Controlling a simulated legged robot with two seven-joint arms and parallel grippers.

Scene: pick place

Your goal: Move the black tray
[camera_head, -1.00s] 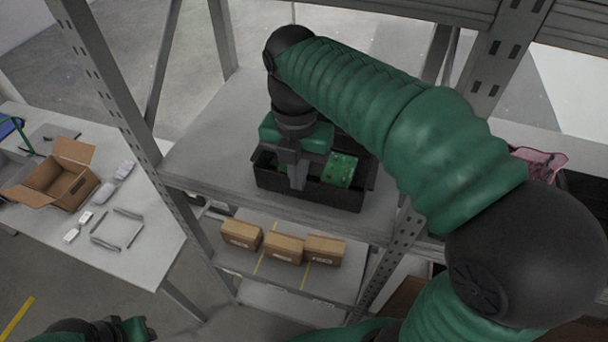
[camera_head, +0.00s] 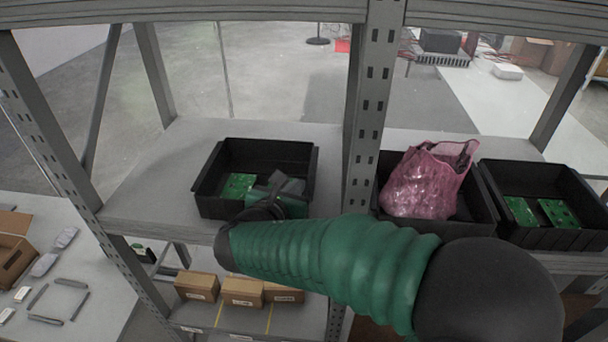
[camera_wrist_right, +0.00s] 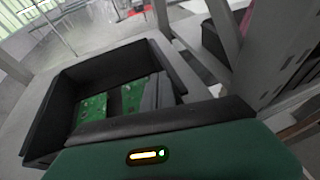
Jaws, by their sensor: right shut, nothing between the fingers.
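A black tray (camera_head: 268,152) sits on the left bay of the grey shelf, with green circuit boards (camera_head: 238,186) lying in it. My right gripper (camera_head: 276,192) is over the tray's near right part, shut and empty. Its arm comes in from the right and hides part of the near wall. In the right wrist view the same tray (camera_wrist_right: 52,112) shows with green boards (camera_wrist_right: 132,96) on its floor, and a dark grey finger (camera_wrist_right: 158,92) reaches down inside it. I cannot tell whether the gripper touches the tray wall. My left gripper is out of view.
A shelf upright (camera_head: 362,130) stands right of the tray. Beyond it are a black tray holding a pink bag (camera_head: 428,182) and another black tray (camera_head: 530,172) with green boards. Cardboard boxes (camera_head: 242,291) sit on the lower shelf. Bare shelf (camera_head: 150,190) lies left of the tray.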

